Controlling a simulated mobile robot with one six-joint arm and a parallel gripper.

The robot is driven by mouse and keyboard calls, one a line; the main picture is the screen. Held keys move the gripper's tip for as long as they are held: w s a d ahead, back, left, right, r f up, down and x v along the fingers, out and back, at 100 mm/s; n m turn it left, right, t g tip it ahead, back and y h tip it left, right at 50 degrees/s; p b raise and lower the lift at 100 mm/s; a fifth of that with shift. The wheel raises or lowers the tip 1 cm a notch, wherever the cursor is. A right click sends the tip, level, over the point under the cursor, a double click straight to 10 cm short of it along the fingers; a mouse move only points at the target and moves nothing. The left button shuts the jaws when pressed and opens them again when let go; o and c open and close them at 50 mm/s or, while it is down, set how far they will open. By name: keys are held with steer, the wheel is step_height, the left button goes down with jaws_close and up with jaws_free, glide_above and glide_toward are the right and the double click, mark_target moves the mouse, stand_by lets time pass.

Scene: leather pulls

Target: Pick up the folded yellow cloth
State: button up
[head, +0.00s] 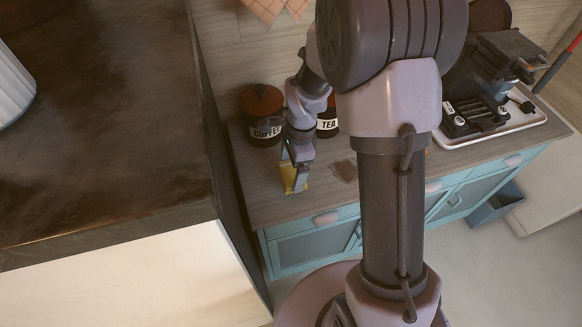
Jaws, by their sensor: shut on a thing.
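The folded yellow cloth (289,178) is a small yellow piece at the left part of the wooden top of a teal cabinet. My gripper (299,178) points down and is shut on the cloth. The gripper covers part of the cloth. I cannot tell whether the cloth touches the top or is a little above it.
A dark coffee canister (263,116) and a tea canister (328,122) stand just behind my gripper. A coffee machine (487,95) sits on a white tray (508,131) at the right. A brown patch (344,171) lies right of the cloth. A tall dark-topped counter (100,130) stands at left.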

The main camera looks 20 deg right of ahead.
steer(key=s+r+p, duration=0.1)
steer(key=s, duration=1.4)
steer(key=shift+s+a+r, duration=0.15)
